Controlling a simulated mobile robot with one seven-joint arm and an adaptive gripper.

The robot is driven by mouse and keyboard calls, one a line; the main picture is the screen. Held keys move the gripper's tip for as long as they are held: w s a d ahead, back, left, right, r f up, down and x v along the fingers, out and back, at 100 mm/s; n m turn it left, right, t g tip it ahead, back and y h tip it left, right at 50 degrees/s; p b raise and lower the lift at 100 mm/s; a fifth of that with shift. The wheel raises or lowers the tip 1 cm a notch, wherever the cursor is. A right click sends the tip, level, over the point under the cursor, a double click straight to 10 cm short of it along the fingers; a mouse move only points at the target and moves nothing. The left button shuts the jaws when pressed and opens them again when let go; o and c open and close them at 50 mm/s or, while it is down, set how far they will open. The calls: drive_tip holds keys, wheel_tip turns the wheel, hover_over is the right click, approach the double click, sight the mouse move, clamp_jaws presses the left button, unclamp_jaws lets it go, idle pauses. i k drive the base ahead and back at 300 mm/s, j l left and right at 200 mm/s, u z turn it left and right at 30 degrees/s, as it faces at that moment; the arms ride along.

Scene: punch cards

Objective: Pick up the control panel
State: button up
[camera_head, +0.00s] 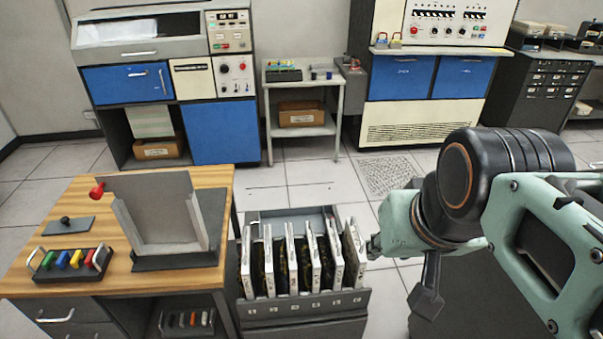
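A dark grey rack (305,306) with numbered slots stands on the floor beside the wooden desk. It holds several upright panels with white edges and dark faces that look like control panels; the rightmost panel (352,240) leans a little. The frame does not show which one is meant. My arm comes in from the right, and my gripper (426,296) is just right of the rack, apart from the rack's front. Its fingers are mostly hidden or unclear, so its opening cannot be told, and I see nothing held in it.
On the wooden desk (80,195) stand a grey upright frame (158,215) with a red knob (97,192) and a tray of coloured parts (70,264). Blue-and-cream machines (225,130) and a small cart (305,95) line the back. The tiled floor behind the rack is clear.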

sight(333, 263)
drive_tip(key=k+j+u, duration=0.1)
drive_tip(key=k, duration=0.45)
drive_tip(key=k+j+u, duration=0.15)
drive_tip(key=k, duration=0.45)
